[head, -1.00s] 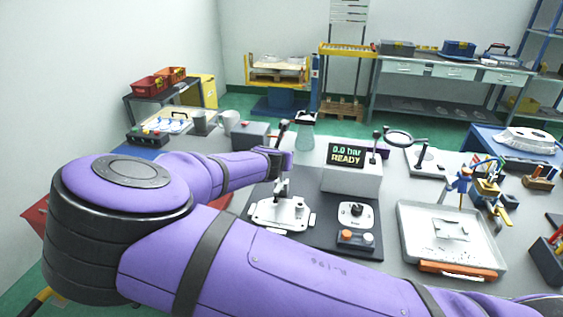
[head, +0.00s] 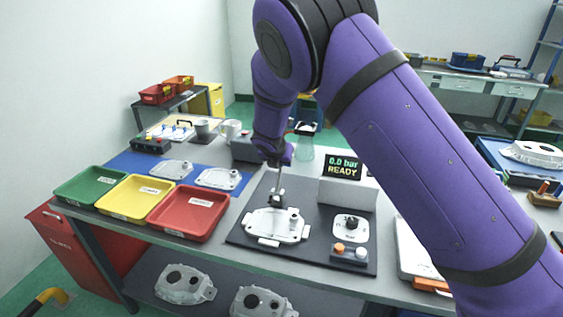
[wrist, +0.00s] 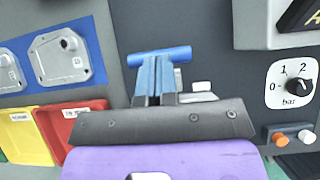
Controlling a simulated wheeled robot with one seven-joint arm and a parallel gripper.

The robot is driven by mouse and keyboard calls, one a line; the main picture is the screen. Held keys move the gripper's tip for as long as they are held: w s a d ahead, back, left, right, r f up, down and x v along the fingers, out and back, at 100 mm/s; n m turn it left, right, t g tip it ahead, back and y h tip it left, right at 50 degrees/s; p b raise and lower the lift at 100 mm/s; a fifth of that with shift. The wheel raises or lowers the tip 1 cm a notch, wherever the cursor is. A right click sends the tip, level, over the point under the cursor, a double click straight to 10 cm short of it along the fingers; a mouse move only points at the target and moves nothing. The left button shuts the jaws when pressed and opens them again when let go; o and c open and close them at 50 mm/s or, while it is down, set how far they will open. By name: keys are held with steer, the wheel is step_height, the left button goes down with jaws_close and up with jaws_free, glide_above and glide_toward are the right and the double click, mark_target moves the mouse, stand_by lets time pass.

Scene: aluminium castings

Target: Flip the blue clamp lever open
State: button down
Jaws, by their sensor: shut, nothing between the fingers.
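In the wrist view a short blue bar, the clamp lever's handle (wrist: 172,54), lies crosswise at the tips of my gripper (wrist: 155,76). The gripper's two fingers are shut together with nothing between them. The handle is at or just past the fingertips; I cannot tell whether they touch. In the head view my gripper (head: 281,162) is pointed down above the clamp (head: 277,198), at the back edge of a pale casting (head: 268,226) on a dark base plate. The lever's blue colour does not show clearly there, and its lower part is hidden in the wrist view.
A pressure display (head: 343,167) reads 0.0 bar READY. Right of the casting are a dial (head: 351,227) and a button box (head: 349,254). Green (head: 70,203), yellow (head: 112,209) and red (head: 160,228) trays stand left. My arm covers the table's right side.

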steer(key=shift+w+d+f+g+y, duration=0.15)
steer(key=shift+w+d+f+g, duration=0.1)
steer(key=shift+w+g, duration=0.35)
steer(key=shift+w+d+f+g+y, duration=0.15)
steer(key=shift+w+d+f+g, duration=0.05)
steer(key=shift+w+g, duration=0.4)
steer(key=w+f+g, duration=0.1)
steer(key=w+f, duration=0.1)
steer(key=w+d+f+g+y, duration=0.1)
steer(key=g, duration=0.1)
steer(key=shift+w+d+f+g, duration=0.1)
steer(key=shift+w+f+g, duration=0.2)
steer(key=shift+w+f, duration=0.1)
steer(key=shift+d, duration=0.1)
